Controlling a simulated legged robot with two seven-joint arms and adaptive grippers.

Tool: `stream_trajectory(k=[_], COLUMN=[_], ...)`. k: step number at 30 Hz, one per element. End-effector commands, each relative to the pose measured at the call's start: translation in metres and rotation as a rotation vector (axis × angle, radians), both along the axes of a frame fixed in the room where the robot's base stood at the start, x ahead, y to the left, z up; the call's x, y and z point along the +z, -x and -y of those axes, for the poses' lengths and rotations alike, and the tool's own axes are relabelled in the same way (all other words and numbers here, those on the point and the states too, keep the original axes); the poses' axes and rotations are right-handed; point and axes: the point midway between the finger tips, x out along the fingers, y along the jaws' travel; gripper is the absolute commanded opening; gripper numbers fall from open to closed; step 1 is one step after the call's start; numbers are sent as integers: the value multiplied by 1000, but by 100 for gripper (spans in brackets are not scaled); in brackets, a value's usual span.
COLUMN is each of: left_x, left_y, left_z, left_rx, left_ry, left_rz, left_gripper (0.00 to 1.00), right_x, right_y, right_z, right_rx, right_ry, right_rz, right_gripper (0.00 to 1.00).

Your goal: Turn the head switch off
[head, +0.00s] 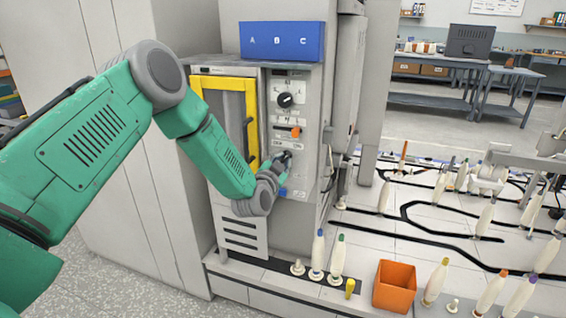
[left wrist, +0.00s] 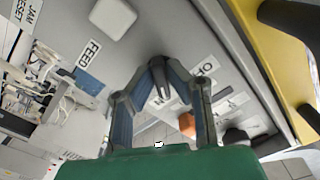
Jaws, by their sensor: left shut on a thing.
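The control panel (head: 310,160) is on the front of the grey machine, right of a yellow-framed door. My left gripper (head: 284,158) is at the panel, below an orange switch (head: 295,133) and above a blue button (head: 283,192). In the left wrist view its fingertips (left wrist: 161,73) close together around a small dark lever (left wrist: 161,88), which I take as the head switch. A partly hidden label beginning "OF" is beside it. The fingers cover much of the lever, so its exact position is hard to tell. My right gripper is not in view.
A black knob (head: 285,100) is higher on the panel. The yellow door frame (head: 251,125) stands close on the left. A blue "A B C" box (head: 282,41) is above. Bobbins and an orange bin (head: 395,287) are at the lower right.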

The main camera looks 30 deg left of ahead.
Motion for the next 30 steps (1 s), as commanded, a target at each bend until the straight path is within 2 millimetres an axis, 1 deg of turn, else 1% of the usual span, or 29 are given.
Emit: stream_trajectory(k=[1,17,30], left_x=[-3,-5,-7], left_y=[1,1,1], left_z=[1,2,3], left_rx=[-1,1,4], left_ry=[30,507,909], left_rz=[2,113,207], left_gripper=[0,0,0], right_x=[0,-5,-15], right_y=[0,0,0], right_z=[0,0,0], right_rx=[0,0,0], right_ry=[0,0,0], right_rz=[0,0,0], right_gripper=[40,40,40])
